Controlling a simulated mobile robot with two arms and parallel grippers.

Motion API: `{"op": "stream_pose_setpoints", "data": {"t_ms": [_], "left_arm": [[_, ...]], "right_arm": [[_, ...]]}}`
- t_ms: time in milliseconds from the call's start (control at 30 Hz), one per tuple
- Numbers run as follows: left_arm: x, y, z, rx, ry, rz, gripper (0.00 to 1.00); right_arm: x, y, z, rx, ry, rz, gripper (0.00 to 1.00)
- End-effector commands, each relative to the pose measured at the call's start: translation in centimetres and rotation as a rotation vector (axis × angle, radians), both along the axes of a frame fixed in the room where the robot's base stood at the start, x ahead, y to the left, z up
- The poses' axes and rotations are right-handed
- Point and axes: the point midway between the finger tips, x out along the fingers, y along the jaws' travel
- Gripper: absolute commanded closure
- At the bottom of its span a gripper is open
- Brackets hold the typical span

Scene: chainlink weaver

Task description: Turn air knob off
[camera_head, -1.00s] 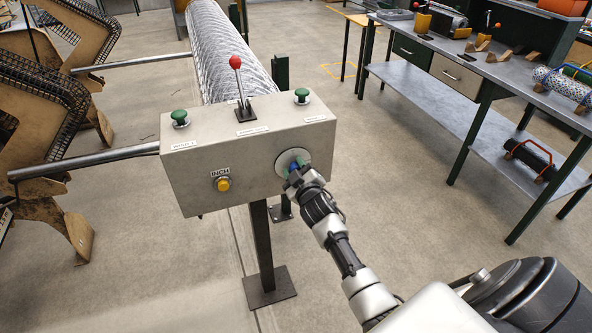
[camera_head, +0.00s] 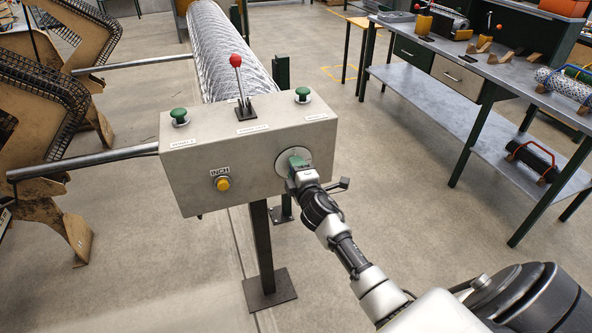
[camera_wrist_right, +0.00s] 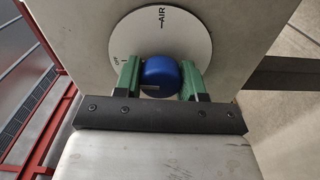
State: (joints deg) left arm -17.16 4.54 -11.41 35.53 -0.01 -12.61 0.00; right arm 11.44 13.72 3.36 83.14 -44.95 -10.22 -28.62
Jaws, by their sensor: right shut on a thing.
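The blue air knob (camera_wrist_right: 160,75) sits on a round white dial plate (camera_wrist_right: 195,40) marked AIR and OFF, on the front of the grey control box (camera_head: 245,155). My right gripper (camera_wrist_right: 159,66) has its two green fingers closed on opposite sides of the knob. In the head view the right gripper (camera_head: 296,164) is at the dial plate on the box's right side and hides the knob. A small pale mark shows low on the knob in the wrist view. My left gripper is out of view.
The box carries a red-topped lever (camera_head: 238,80), two green buttons (camera_head: 180,115) and a yellow INCH button (camera_head: 222,183). It stands on a dark post (camera_head: 262,245). A workbench (camera_head: 470,85) is at the right. The floor between is clear.

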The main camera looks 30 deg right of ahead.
Motion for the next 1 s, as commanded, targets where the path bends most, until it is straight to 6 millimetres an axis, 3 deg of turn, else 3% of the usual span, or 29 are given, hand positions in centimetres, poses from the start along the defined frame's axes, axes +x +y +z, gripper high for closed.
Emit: {"op": "stream_pose_setpoints", "data": {"t_ms": [733,767,800,900,1000], "left_arm": [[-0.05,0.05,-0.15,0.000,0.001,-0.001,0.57],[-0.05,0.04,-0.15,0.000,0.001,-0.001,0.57],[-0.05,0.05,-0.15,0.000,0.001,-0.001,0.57],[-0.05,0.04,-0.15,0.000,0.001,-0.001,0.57],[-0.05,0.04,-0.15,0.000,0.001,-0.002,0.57]], "right_arm": [[-0.04,0.05,-0.18,-0.086,0.024,0.001,0.84],[-0.04,0.04,-0.18,-0.086,0.024,0.001,0.57],[-0.04,0.04,-0.18,-0.085,0.023,0.001,0.51],[-0.03,0.04,-0.15,-0.085,0.022,0.001,0.36],[-0.02,0.02,-0.12,-0.084,0.022,0.000,0.36]]}}
